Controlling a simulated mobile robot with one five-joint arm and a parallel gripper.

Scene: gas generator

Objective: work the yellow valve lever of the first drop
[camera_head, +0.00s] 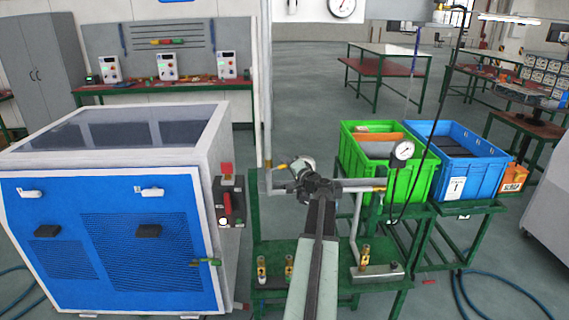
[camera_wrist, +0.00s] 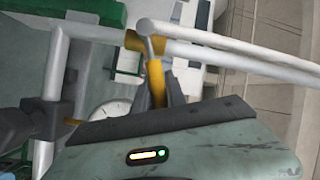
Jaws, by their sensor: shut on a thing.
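The yellow valve lever (camera_wrist: 155,82) shows in the wrist view, hanging from a brass valve body (camera_wrist: 134,40) on the white pipe (camera_wrist: 230,55). My gripper (camera_wrist: 158,92) is shut on the lever, with a dark finger on each side of it. In the head view my gripper (camera_head: 308,178) is at the pipe above the green stand (camera_head: 268,240), and my arm hides the lever there. Another yellow valve part (camera_head: 380,189) shows on the pipe to the right.
A pressure gauge (camera_head: 403,151) with a dark hose stands right of my gripper. The blue generator cabinet (camera_head: 150,240) is close on the left. Green (camera_head: 400,182) and blue (camera_head: 470,172) crates stand on the right. Brass fittings (camera_head: 262,268) sit low on the stand.

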